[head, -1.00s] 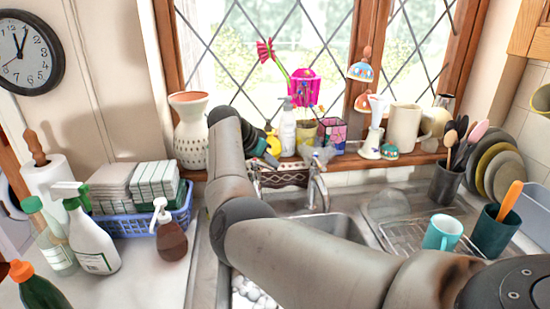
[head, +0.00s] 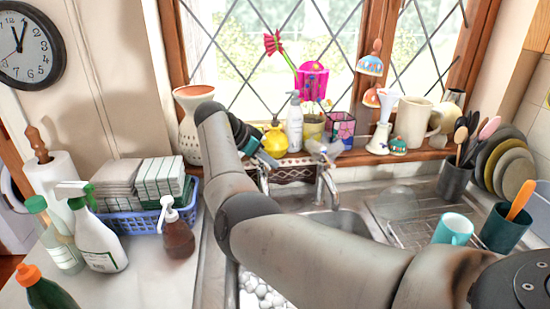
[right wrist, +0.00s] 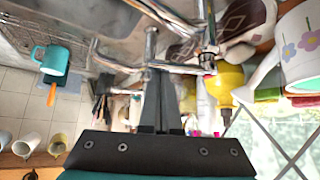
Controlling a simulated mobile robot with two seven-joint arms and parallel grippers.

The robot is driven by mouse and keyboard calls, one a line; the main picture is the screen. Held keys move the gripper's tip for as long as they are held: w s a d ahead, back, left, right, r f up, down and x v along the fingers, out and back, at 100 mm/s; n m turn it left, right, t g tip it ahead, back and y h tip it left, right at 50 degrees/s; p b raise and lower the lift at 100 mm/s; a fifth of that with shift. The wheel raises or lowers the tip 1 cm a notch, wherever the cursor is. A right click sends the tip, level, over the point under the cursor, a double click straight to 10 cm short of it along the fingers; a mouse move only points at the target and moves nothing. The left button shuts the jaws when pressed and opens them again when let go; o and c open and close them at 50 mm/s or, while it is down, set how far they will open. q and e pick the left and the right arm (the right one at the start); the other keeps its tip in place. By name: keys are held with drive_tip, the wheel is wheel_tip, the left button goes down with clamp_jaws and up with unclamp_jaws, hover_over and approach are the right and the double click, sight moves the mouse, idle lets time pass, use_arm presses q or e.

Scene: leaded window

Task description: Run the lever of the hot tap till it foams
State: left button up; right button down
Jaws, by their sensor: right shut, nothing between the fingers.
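The chrome tap (head: 326,182) stands behind the sink, below the windowsill. In the right wrist view its metal parts cross in front of my fingers, and one upright handle (right wrist: 208,50) carries a small red mark. My right gripper (head: 270,160) is shut and empty, close to the left tap fitting (head: 263,178). In the right wrist view the shut fingers (right wrist: 160,90) point at the chrome pipework; I cannot tell whether they touch it. White rounded clumps like foam (head: 262,290) lie in the sink, partly hidden by my right arm. My left gripper is out of view.
The sill holds a yellow pot (head: 275,141), a white pump bottle (head: 294,125) and other ornaments near my gripper. A blue basket (head: 150,222) and bottles (head: 97,242) stand left of the sink. A teal mug (head: 453,229) is on the right drainer.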

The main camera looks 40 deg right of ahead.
drive_tip(key=shift+w+a, duration=0.15)
drive_tip(key=shift+a, duration=0.5)
idle(0.3)
